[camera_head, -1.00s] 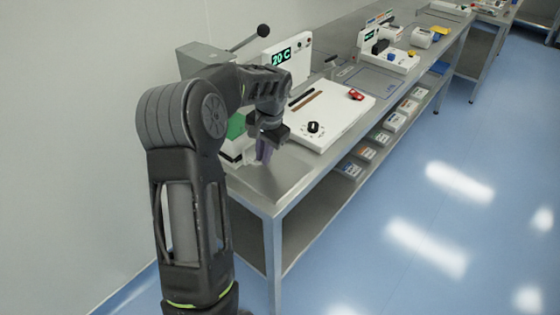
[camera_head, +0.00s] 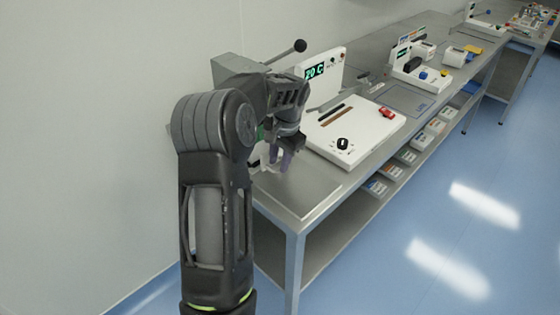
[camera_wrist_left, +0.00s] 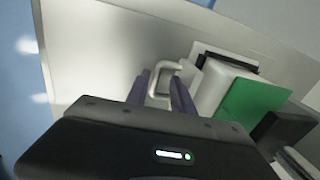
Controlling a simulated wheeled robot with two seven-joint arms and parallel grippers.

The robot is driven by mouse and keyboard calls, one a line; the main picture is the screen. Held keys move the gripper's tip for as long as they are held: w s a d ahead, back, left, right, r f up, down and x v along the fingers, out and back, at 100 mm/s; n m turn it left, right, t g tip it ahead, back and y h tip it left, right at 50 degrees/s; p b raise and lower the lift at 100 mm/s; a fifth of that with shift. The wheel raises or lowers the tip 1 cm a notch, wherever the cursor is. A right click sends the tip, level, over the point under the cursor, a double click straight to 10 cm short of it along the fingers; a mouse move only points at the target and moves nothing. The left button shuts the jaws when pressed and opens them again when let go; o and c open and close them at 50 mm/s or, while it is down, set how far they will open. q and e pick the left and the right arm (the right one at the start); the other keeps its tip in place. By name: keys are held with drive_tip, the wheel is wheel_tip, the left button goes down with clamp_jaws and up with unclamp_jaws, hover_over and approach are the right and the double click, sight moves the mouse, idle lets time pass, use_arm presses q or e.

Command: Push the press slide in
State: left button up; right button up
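The press shows in the left wrist view as a pale slide block (camera_wrist_left: 211,88) beside a green panel (camera_wrist_left: 252,108). A white loop handle (camera_wrist_left: 165,66) stands out from the slide. My left gripper (camera_head: 280,159) is over the near end of the bench in the head view. In the left wrist view its two fingers (camera_wrist_left: 162,78) are apart, with the handle at their tips and partly between them. I cannot tell whether they touch it. In the head view my arm hides most of the press; its grey body (camera_head: 232,68) and black-knobbed lever (camera_head: 299,46) show above. My right gripper is not in view.
A white heater panel (camera_head: 350,132) with a black knob and a red item lies right of my gripper, below a "20 C" display (camera_head: 315,72). The bench's near corner (camera_head: 295,208) is bare. A lower shelf holds several small boxes. Blue floor is open at right.

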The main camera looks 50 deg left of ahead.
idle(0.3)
use_arm(q)
wheel_tip(320, 180, up, 8)
drive_tip(key=d+b, duration=0.1)
drive_tip(key=shift+d+f, duration=0.15)
drive_tip(key=shift+d, duration=0.05)
drive_tip(key=shift+f, duration=0.1)
idle(0.6)
